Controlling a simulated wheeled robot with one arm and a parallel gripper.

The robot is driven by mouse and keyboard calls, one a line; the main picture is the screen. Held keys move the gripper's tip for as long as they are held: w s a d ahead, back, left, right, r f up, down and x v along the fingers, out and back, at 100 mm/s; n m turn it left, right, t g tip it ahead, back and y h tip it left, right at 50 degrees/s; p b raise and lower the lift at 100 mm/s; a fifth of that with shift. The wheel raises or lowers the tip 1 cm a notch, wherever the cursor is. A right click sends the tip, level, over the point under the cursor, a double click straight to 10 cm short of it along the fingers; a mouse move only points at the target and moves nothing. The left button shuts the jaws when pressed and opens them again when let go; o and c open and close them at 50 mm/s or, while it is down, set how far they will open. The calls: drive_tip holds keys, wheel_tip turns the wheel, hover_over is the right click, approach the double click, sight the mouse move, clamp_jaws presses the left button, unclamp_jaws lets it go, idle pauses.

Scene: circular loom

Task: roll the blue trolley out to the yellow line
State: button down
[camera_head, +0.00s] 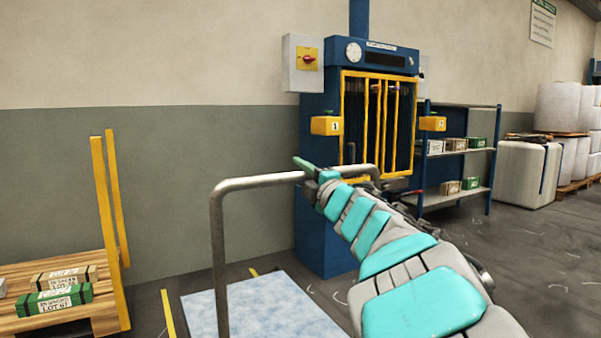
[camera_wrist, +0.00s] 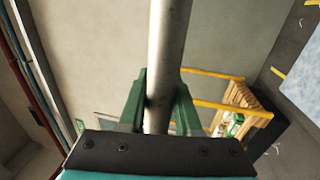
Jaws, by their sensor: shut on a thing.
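The trolley shows a grey tubular push handle (camera_head: 217,250) and a pale blue deck (camera_head: 262,312), cut off by the lower edge of the head view. My gripper (camera_head: 308,170) is at the top bar of the handle, toward its right part. In the wrist view my gripper's green fingers (camera_wrist: 160,105) are shut around the grey tube (camera_wrist: 168,45), one on each side. A corner of the deck shows at the right of the wrist view (camera_wrist: 303,82). Short yellow line pieces (camera_head: 169,316) lie on the floor left of and behind the deck. The trolley's wheels are hidden.
A blue loom cabinet (camera_head: 320,215) with a yellow gate (camera_head: 376,120) stands behind the handle. At left is a wooden pallet (camera_head: 100,318) with boxes and yellow posts (camera_head: 105,220). Shelves (camera_head: 470,157) and white bulk sacks (camera_head: 525,175) stand at right. Floor at right is clear.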

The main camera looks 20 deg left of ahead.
drive_tip(key=shift+w, duration=0.1)
drive_tip(key=shift+w+a+f, duration=0.1)
drive_tip(key=shift+w+a, duration=0.5)
drive_tip(key=shift+a, duration=0.15)
drive_tip(key=c, duration=0.6)
unclamp_jaws()
drive_tip(key=shift+v, duration=3.95)
